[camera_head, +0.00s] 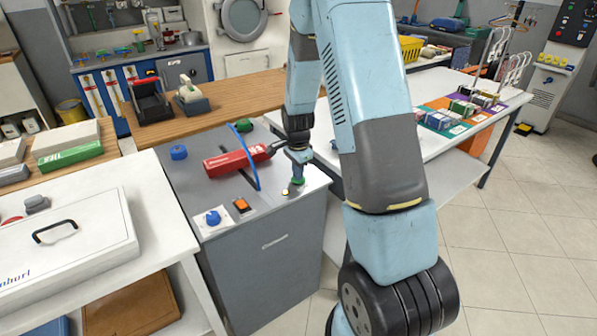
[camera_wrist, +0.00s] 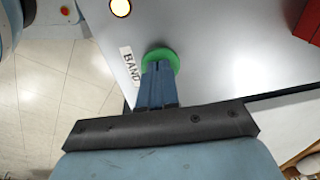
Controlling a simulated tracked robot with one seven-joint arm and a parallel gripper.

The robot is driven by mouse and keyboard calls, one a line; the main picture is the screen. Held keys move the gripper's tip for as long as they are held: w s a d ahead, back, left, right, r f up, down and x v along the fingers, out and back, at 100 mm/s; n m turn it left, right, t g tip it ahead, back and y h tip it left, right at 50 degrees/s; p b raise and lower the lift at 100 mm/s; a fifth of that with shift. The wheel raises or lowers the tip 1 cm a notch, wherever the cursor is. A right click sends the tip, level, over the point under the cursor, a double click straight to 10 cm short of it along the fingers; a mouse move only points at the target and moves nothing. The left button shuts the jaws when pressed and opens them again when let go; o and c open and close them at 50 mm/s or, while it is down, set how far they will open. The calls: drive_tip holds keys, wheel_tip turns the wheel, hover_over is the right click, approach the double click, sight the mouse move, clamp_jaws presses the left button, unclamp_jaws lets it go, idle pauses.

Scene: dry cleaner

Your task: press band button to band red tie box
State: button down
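The red tie box (camera_head: 228,163) lies on the grey banding machine (camera_head: 275,285), under its blue arch (camera_head: 246,165). A corner of the box shows at the upper right of the wrist view (camera_wrist: 309,22). The green band button (camera_head: 297,181) is at the machine's front right corner; it also shows in the wrist view (camera_wrist: 161,53), beside a label reading BAND (camera_wrist: 130,66). My gripper (camera_head: 298,174) points down onto the button. Its blue fingers (camera_wrist: 158,66) are together with nothing between them, and their tips overlap the button. I cannot tell whether they touch it or whether it is pressed down.
A small pale lamp (camera_wrist: 120,8) sits near the button. A blue knob (camera_head: 213,218) and an orange switch (camera_head: 241,204) are on the machine's front left. A white table with a case (camera_head: 95,225) stands at left. A white table with coloured mats (camera_head: 440,150) stands at right.

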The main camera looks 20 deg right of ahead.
drive_tip(key=shift+s+f, duration=0.4)
drive_tip(key=shift+f, duration=0.15)
drive_tip(key=shift+w+r, duration=0.2)
drive_tip(key=shift+r, duration=0.25)
wheel_tip(320, 180, up, 14)
drive_tip(key=shift+s+a, duration=0.15)
drive_tip(key=shift+a, duration=0.05)
drive_tip(key=s+a+r+n+t, duration=0.25)
drive_tip(key=s+r+n, duration=0.55)
drive_tip(key=s+r, duration=0.55)
drive_tip(key=s+a+r+n+t, duration=0.1)
drive_tip(key=s+r+n, duration=0.1)
drive_tip(key=s, duration=0.5)
drive_tip(key=s+r+n+t, duration=0.1)
drive_tip(key=s+r+n, duration=0.2)
drive_tip(key=s+n, duration=0.2)
drive_tip(key=shift+s+a+r, duration=0.35)
drive_tip(key=shift+s, duration=1.25)
idle(1.0)
